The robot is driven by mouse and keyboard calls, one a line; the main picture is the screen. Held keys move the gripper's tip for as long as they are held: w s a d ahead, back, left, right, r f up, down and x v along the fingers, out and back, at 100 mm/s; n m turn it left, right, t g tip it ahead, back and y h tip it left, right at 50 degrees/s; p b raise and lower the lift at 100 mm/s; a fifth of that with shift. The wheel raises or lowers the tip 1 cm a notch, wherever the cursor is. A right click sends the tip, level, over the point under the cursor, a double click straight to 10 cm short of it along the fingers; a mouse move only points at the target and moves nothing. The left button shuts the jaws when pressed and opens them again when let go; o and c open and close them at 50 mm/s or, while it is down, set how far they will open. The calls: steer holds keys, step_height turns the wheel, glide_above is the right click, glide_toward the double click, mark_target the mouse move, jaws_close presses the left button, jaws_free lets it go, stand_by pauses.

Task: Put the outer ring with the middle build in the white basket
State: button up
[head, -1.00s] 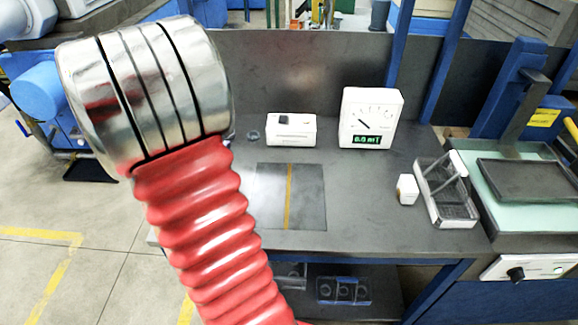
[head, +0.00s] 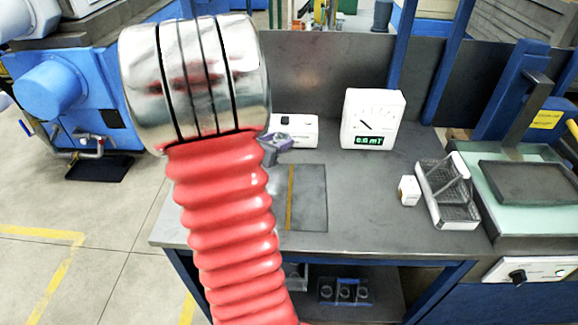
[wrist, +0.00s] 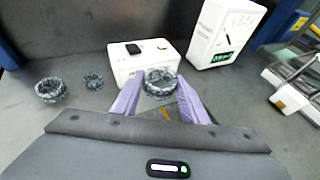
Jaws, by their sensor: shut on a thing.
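My gripper (wrist: 161,84) has purple fingers and is shut on a dark grey ring (wrist: 158,92) in the wrist view, with the ring between the fingertips. In the head view my gripper (head: 275,146) shows partly behind my red arm, in front of the white box; the ring is not clear there. Two other grey rings rest on the bench at the left of the wrist view: a taller one (wrist: 50,90) and a smaller, thinner one (wrist: 93,81). The pale wire basket (head: 447,195) with a handle stands at the bench's right side, partly visible in the wrist view (wrist: 312,92).
A white box with a black top piece (head: 296,131) and a white meter (head: 372,119) stand at the back of the bench. A small white block (head: 409,190) sits left of the basket. The bench between meter and basket is clear. A machine with a dark plate (head: 530,185) is at right.

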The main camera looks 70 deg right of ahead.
glide_above(279, 171)
steer(key=shift+f, duration=2.9)
steer(key=shift+f, duration=0.1)
steer(key=shift+f, duration=1.95)
steer(key=shift+f, duration=0.2)
steer(key=o, duration=1.2)
steer(key=shift+f, duration=0.1)
steer(key=shift+o, duration=0.2)
